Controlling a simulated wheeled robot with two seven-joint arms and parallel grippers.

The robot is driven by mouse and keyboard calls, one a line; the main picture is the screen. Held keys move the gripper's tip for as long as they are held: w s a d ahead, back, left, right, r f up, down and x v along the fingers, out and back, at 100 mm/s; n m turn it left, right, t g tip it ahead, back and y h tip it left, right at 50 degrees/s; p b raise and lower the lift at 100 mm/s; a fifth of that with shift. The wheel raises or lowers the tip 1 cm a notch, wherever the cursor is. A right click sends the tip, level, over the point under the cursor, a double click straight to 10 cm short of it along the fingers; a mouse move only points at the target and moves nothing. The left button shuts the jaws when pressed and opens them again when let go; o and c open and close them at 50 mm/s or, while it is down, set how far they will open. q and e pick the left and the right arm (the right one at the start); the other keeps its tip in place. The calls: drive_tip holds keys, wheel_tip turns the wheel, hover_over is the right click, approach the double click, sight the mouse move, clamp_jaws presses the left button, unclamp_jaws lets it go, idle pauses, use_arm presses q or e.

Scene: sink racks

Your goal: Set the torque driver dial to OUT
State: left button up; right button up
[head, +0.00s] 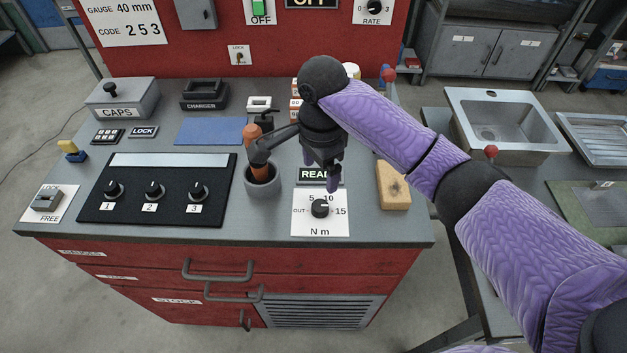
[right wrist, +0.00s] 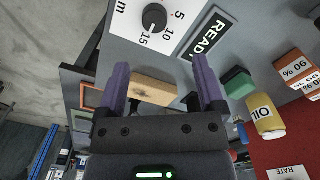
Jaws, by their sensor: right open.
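The torque dial is a black round knob (head: 320,208) on a white plate (head: 305,228) marked OUT, 5, 10, 15 and N m, at the front of the bench. In the right wrist view the knob (right wrist: 154,16) shows at the top, and its white mark appears to face 15. My right gripper (head: 322,172) is above and behind the dial, apart from it. Its two purple fingers (right wrist: 160,85) are spread with nothing held between them. In the head view the fingers are partly hidden by the wrist. My left gripper is not in view.
A READY sign (head: 313,175) lies just behind the dial plate. A wooden block (head: 393,187) is at its right. A grey cup (head: 262,183) with an orange-handled tool stands at its left, near a black three-knob panel (head: 215,165).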

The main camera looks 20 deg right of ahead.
sight(321, 205)
drive_tip(key=f+b, duration=0.1)
drive_tip(key=f, duration=0.2)
drive_tip(key=f+b, duration=0.1)
drive_tip(key=f, duration=0.2)
drive_tip(key=f+b, duration=0.1)
drive_tip(key=f, duration=0.2)
drive_tip(key=shift+s, duration=0.35)
drive_tip(key=shift+f, duration=0.2)
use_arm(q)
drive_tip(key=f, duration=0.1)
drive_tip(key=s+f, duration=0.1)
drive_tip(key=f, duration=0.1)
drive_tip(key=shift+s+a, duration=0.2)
